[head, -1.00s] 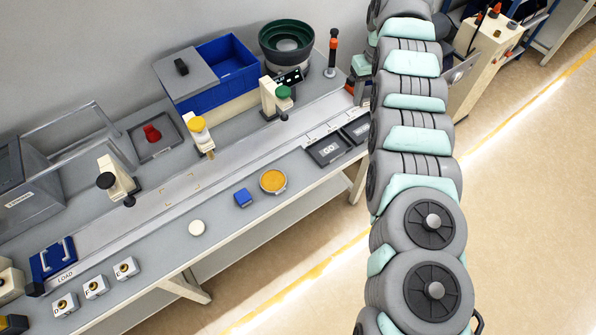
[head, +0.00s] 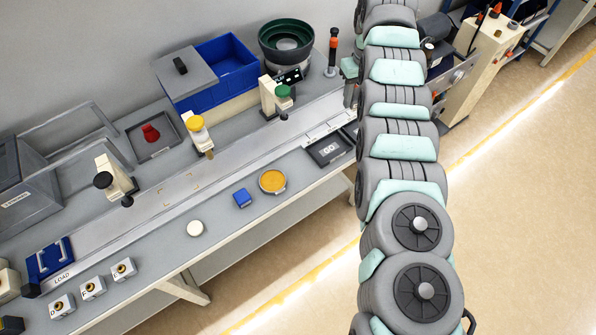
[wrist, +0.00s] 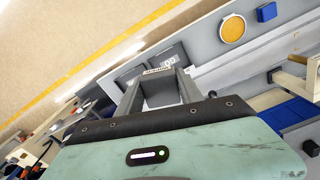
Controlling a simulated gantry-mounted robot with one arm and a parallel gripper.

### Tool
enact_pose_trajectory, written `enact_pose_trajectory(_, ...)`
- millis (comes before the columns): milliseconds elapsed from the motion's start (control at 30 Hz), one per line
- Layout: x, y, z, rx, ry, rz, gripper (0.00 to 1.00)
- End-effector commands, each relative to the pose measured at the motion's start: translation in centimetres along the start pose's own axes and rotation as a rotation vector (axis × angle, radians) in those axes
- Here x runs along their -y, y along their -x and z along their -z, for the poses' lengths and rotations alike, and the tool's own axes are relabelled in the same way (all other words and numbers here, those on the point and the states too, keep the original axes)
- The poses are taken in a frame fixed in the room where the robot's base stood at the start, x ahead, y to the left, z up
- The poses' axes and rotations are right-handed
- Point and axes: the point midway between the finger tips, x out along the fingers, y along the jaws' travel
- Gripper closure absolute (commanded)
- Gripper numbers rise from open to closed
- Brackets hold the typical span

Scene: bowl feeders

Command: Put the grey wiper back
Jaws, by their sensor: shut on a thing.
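My gripper (wrist: 160,88) is shut on a grey, block-like thing (wrist: 158,94) that looks like the grey wiper. In the wrist view it sits between the two fingers, and much of its shape is hidden by the gripper body. The held thing cannot be made out in the head view. There my wrist is at the right end of the bench, between the orange-topped post and the dark trays, largely covered by my arm.
The dark GO tray (head: 328,150) lies at the bench's front right, with another partly behind my arm. The orange-topped post (head: 333,52), green bowl feeder (head: 287,42) and green-knobbed stand (head: 277,97) are nearby. A blue block (head: 242,198) and yellow dish (head: 272,181) lie further left.

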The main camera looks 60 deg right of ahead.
Motion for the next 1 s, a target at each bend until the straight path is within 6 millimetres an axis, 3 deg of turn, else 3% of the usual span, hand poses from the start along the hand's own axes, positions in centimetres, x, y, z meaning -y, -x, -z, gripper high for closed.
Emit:
enact_pose_trajectory(167,3.1,-3.1,0.6,0.002,0.058,0.003,0.95)
enact_pose_trajectory(333,8.5,-6.8,1.2,0.003,0.154,0.006,0.95)
enact_pose_trajectory(500,13.7,-9.0,1.3,0.0,0.24,0.005,0.95)
enact_pose_trajectory(600,15.5,-9.6,1.1,0.002,0.269,0.005,0.95)
enact_pose_trajectory(767,16.7,-10.6,1.1,0.002,0.286,0.005,0.95)
enact_pose_trajectory(1000,16.8,-15.9,1.0,0.005,0.286,0.004,0.95)
